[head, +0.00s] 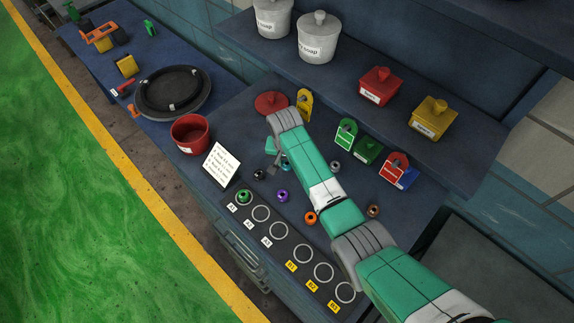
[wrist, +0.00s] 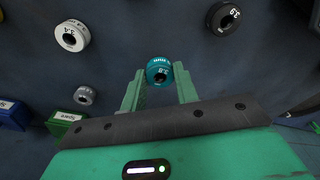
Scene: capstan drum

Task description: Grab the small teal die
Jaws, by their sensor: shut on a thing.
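The small teal die (wrist: 158,72) is a ring-shaped piece with a dark hole and white marking, seen in the wrist view. It sits between the two green fingertips of my gripper (wrist: 160,82), which is shut on it. In the head view my gripper (head: 279,156) is low over the blue bench, left of the middle, and the die (head: 286,167) is mostly hidden there by my gripper and arm. I cannot tell whether the die touches the bench.
Loose dies lie around: black (head: 258,174), purple (head: 282,196), orange (head: 310,217), brown (head: 373,210) and grey (head: 335,167). A ringed, labelled strip (head: 277,232) holds a green die (head: 243,197). A white card (head: 221,165) and red pot (head: 190,134) stand left; padlocks and boxes stand behind.

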